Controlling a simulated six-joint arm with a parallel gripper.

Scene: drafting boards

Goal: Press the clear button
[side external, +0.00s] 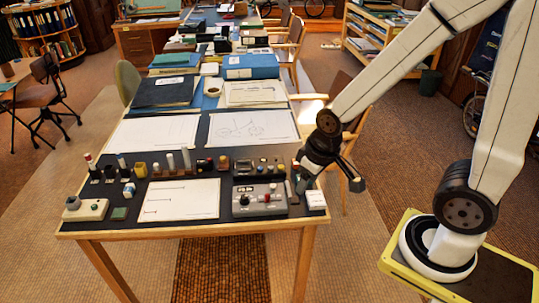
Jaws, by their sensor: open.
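A grey control panel (259,203) lies at the front right of the drafting table. It carries a small dark display, a black knob, a red knob or button and several small buttons. Their labels are too small to read, so I cannot tell which one is the clear button. My gripper (300,182) is just above the table at the right end of this panel, pointing down, and it is open.
A white box (316,200) stands right of the gripper. A cream box (86,209) with a round knob sits at the front left, beside a green block (119,213). Several small upright items line the back of a white sheet (180,200). Books and drawings (240,126) lie farther back.

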